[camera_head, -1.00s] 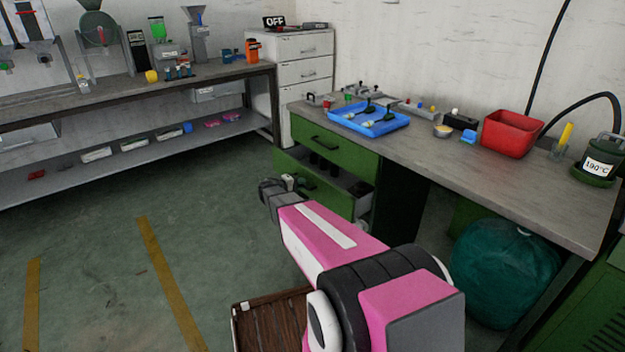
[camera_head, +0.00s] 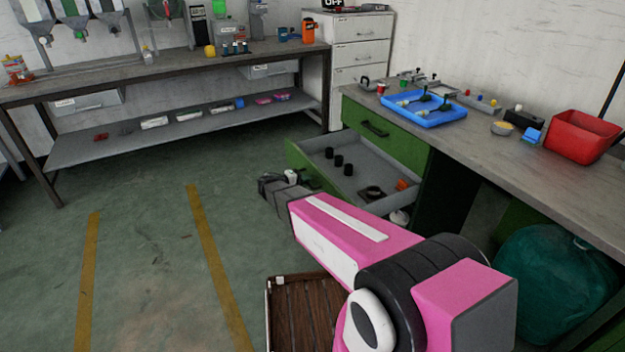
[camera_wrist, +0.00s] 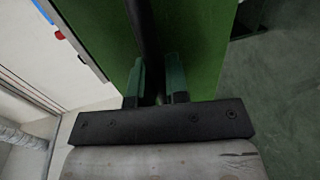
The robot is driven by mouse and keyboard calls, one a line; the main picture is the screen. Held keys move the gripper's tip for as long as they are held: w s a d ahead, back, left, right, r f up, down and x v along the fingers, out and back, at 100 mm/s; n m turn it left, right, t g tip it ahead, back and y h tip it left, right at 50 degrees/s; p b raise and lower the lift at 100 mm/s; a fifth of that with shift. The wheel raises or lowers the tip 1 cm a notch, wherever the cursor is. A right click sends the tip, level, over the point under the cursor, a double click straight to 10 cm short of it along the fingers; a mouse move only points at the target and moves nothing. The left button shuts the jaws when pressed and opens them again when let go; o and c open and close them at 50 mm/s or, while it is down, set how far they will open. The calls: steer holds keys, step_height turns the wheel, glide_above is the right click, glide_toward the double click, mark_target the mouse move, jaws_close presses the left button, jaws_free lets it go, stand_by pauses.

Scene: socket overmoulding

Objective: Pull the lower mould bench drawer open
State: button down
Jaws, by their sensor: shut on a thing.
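The lower mould bench drawer (camera_head: 334,160) stands well out from the green bench. Its grey inside shows several black cylinders, a dark round part and an orange piece. My gripper (camera_head: 300,180) is at the drawer's green front in the head view, partly hidden by my pink arm. In the wrist view my gripper (camera_wrist: 159,88) is shut on the dark bar handle (camera_wrist: 146,35), which crosses the green drawer front (camera_wrist: 195,40). The upper drawer (camera_head: 385,125) is closed.
The bench top (camera_head: 480,125) carries a blue tray (camera_head: 455,116) and a red bin (camera_head: 580,137). A teal sack (camera_head: 550,285) is under the bench. A wooden slatted crate (camera_head: 305,312) is on the floor near my arm. Open floor lies to the left.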

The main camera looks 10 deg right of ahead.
steer(key=shift+a, duration=0.2)
steer(key=c, duration=1.1)
jaws_free()
steer(key=shift+c, duration=0.2)
steer(key=v, duration=1)
steer(key=shift+s+a, duration=0.15)
steer(key=shift+a, duration=0.2)
steer(key=shift+a, duration=0.1)
